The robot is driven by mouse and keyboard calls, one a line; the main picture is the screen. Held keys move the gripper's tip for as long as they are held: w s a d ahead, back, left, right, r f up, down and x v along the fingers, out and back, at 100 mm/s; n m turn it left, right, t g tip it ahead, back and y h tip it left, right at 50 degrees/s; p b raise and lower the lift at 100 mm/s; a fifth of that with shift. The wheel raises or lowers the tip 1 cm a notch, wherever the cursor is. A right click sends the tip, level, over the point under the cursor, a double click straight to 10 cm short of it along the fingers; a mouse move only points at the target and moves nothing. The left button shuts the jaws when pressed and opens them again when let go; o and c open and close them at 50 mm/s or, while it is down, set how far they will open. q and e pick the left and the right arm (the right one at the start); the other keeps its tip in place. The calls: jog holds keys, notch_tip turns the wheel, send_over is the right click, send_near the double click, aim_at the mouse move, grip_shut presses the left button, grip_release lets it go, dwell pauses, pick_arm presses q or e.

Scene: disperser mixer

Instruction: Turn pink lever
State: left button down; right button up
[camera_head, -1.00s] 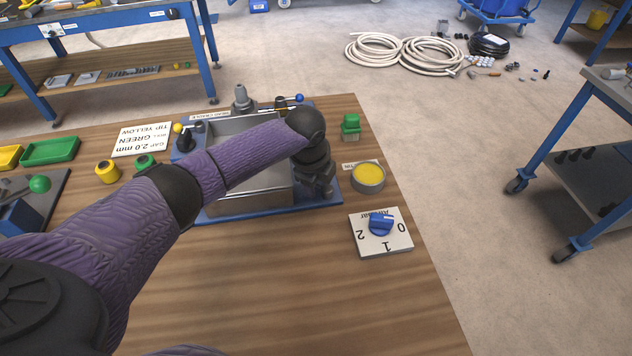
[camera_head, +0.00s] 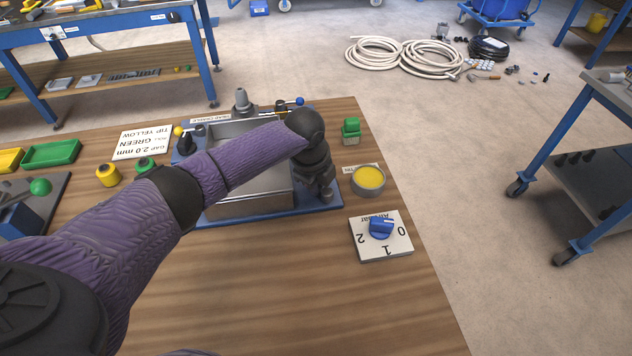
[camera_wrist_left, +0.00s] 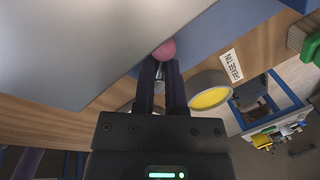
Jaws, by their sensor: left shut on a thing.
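The pink lever shows in the left wrist view as a round pink knob (camera_wrist_left: 166,49) beside the grey metal wall of the machine. My left gripper (camera_wrist_left: 162,72) is shut on the lever just below this knob. In the head view my left gripper (camera_head: 327,191) is at the right side of the blue-based machine with a grey metal tray (camera_head: 243,207). There my own wrist and gripper hide the pink knob. My right gripper is not in view.
A round tin with yellow contents (camera_head: 368,178) stands close to the right of my left gripper. A white plate with a blue dial (camera_head: 381,228) lies nearer. A green block (camera_head: 351,130) stands behind the tin. The front wooden tabletop (camera_head: 300,300) is clear.

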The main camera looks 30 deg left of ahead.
pick_arm(q)
jog(key=shift+w+m, duration=0.3)
jog(key=shift+m, duration=0.9)
jog(key=m+b, duration=0.1)
jog(key=m+h, duration=0.1)
jog(key=m, duration=0.1)
jog(key=shift+w+d+f+b, duration=0.1)
jog(key=shift+w+d+b, duration=0.1)
jog(key=shift+w+b, duration=0.15)
jog(key=shift+w+d+m+g+b, duration=0.15)
jog(key=shift+m+g+b, duration=0.35)
jog(key=shift+m, duration=0.8)
jog(key=shift+w+m+b, duration=0.1)
jog(key=shift+m+b, duration=0.2)
jog(key=shift+m, duration=0.1)
jog(key=c, duration=0.7)
grip_release()
